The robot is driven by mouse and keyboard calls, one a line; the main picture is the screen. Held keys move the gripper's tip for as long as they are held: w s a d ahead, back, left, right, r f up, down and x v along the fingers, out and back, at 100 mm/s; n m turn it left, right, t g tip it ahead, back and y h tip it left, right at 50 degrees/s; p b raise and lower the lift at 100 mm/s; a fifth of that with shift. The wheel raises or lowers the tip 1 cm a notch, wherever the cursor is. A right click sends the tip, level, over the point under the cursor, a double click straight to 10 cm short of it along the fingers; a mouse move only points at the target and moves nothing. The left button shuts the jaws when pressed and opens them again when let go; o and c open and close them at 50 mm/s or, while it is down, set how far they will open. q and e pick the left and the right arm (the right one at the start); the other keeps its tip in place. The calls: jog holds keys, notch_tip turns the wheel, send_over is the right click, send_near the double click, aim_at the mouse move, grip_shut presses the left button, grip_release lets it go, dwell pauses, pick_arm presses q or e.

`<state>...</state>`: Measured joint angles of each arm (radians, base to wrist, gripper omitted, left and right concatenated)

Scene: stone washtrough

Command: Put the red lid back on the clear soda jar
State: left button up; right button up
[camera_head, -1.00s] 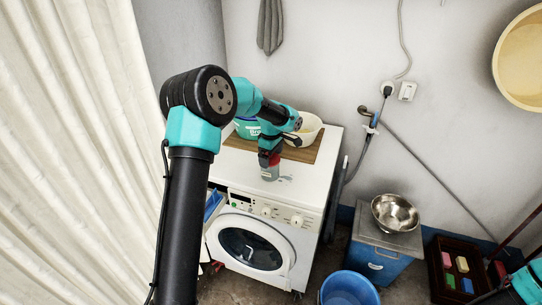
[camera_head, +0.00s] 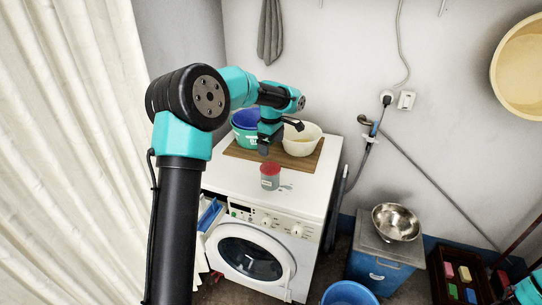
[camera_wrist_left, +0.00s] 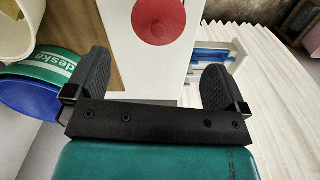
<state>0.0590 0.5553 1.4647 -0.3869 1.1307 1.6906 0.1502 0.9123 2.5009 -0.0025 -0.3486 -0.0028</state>
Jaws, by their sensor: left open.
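The clear soda jar (camera_head: 270,183) stands upright on top of the white washing machine, near its front edge. The red lid (camera_head: 270,169) sits on the jar's top. In the left wrist view the round red lid (camera_wrist_left: 159,20) shows from above, beyond the fingertips, and hides the jar under it. I cannot tell whether it is fully seated. My left gripper (camera_head: 264,151) is above and slightly behind the jar, apart from the lid. Its two fingers are spread with nothing between them in the left wrist view (camera_wrist_left: 152,75). My right gripper is out of view; part of my right arm shows at the lower right.
A wooden board (camera_head: 305,166) behind the jar bears a white bowl (camera_head: 302,140) and green and blue tubs (camera_head: 245,127). The washing machine top (camera_head: 312,192) right of the jar is clear. A metal bowl (camera_head: 396,222) stands farther right on a blue cabinet.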

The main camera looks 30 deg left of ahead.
pick_arm(q)
jog(key=shift+r, duration=1.5)
